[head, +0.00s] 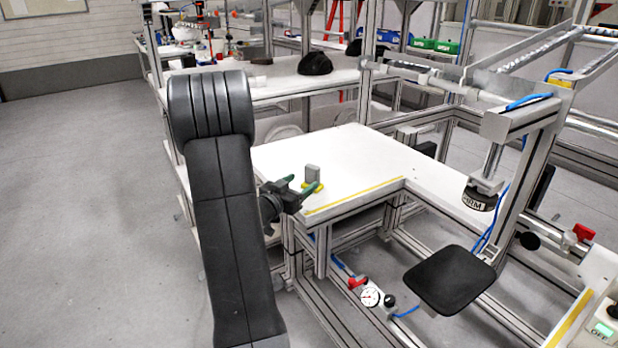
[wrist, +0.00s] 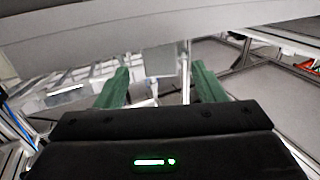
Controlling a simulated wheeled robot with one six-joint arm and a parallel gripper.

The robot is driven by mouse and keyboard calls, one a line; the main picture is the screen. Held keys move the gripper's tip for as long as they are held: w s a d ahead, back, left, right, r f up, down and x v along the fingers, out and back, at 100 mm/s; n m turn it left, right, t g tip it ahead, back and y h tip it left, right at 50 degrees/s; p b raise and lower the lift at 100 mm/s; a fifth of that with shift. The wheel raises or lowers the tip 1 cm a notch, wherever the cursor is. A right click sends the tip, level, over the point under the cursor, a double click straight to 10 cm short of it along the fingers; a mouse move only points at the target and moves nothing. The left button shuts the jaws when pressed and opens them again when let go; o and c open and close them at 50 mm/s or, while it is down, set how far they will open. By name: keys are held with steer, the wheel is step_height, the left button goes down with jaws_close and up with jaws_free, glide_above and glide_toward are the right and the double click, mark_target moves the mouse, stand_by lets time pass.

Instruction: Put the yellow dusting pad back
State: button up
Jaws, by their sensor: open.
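A small yellow pad (head: 307,185) lies on the white table top near its left corner. A grey upright block (head: 312,173) stands at it, seemingly its handle. My gripper (head: 303,183) is open beside it, low over the table edge, with its green fingers on either side of the block's lower part. In the wrist view my gripper (wrist: 160,68) shows two green fingers spread apart. A pale grey block (wrist: 159,60) appears between and beyond them, apart from both. The yellow part is partly hidden by the fingers in the head view and does not show in the wrist view.
The white table top (head: 345,160) is mostly clear, with a yellow strip (head: 355,194) along its front edge. A dark helmet shell (head: 315,63) rests on the bench behind.

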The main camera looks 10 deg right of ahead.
mark_target(312, 166)
steer(key=v, duration=0.5)
steer(key=shift+s+a, duration=0.15)
steer(key=shift+s, duration=0.05)
steer(key=x, duration=1.2)
steer(key=shift+w+f, duration=0.15)
steer(key=shift+f, duration=0.1)
steer(key=shift+r+p, duration=0.35)
steer(key=shift+r, duration=1.75)
steer(key=shift+f, duration=0.1)
